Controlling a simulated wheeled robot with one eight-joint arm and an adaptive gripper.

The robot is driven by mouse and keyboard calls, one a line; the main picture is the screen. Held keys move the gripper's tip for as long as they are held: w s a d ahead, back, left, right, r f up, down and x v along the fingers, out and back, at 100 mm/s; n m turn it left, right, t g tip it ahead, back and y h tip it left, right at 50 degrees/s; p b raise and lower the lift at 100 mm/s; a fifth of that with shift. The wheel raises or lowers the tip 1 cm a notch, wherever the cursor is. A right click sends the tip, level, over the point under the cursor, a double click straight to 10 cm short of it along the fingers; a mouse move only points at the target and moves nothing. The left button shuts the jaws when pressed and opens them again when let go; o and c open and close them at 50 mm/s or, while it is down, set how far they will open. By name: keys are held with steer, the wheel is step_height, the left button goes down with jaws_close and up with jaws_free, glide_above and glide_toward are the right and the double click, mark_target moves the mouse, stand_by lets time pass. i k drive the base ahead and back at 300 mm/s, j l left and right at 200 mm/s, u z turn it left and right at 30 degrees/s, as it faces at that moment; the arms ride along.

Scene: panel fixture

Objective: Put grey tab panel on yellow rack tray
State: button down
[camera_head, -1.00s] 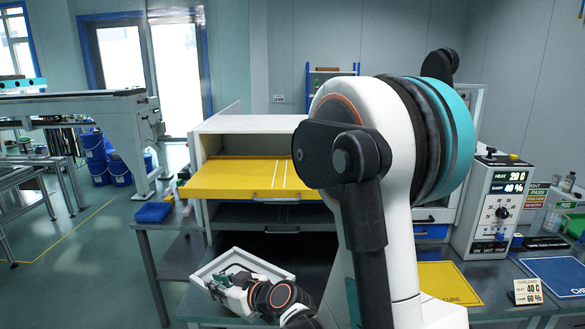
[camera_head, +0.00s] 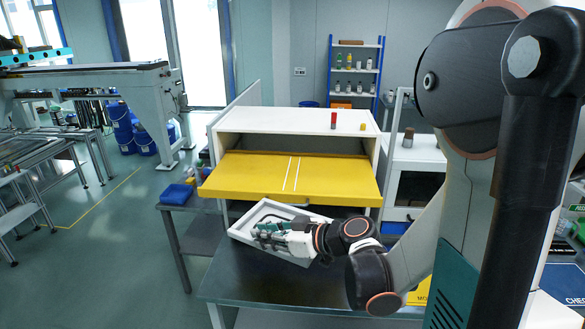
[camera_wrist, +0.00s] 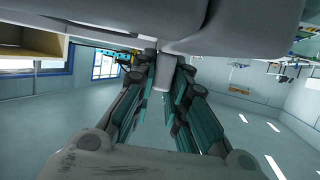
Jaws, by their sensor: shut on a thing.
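The grey tab panel (camera_head: 247,216) is a pale, shallow, framed piece, tilted in the head view, in front of and below the yellow rack tray. My gripper (camera_head: 268,232) lies across its middle and is shut on it; my arm and gripper hide part of its right side. In the wrist view, a pale grey piece (camera_wrist: 167,75) sits between the teal-padded fingers, with a broad pale surface above it. The yellow rack tray (camera_head: 225,178) juts from the white cabinet, with two white lines on it and nothing resting on it.
The white cabinet (camera_head: 300,121) has a red and a yellow item on top. The dark bench (camera_head: 235,280) lies below the panel. A blue bin (camera_head: 176,194) stands left of the tray. My arm fills the right side of the head view.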

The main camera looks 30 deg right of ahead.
mark_target(254, 171)
steer(key=i+l, duration=0.8)
steer(key=l, duration=0.1)
